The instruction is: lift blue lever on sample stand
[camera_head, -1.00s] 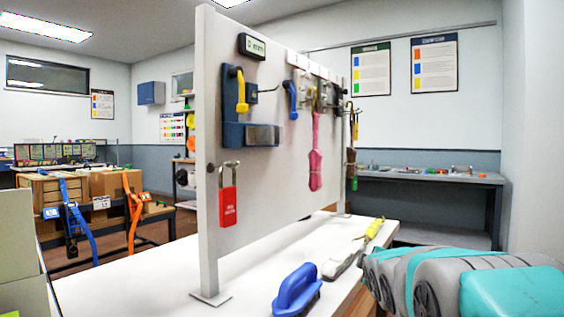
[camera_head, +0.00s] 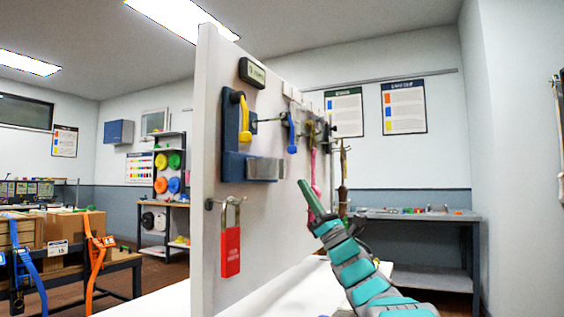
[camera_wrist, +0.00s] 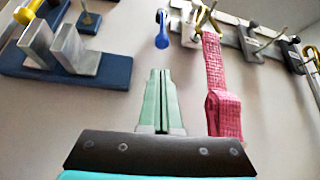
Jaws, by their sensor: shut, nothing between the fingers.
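The blue lever (camera_head: 291,134) hangs downward on the white upright panel (camera_head: 212,170), right of a dark blue bracket (camera_head: 233,150) with a yellow lever (camera_head: 244,118). In the wrist view the blue lever (camera_wrist: 162,38) hangs above and ahead of my fingertips, with a gap between. My gripper (camera_head: 303,183) has green fingers and is shut and empty. It points up toward the panel, below and slightly right of the blue lever. In the wrist view my gripper (camera_wrist: 159,72) shows its fingers together. No separate sample stand can be made out.
A pink strap (camera_wrist: 223,95) hangs close to the right of my fingers. A metal rail (camera_wrist: 250,38) with hooks and clamps is at upper right. A red padlock (camera_head: 231,250) hangs low on the panel. A grey bench (camera_head: 425,216) stands behind.

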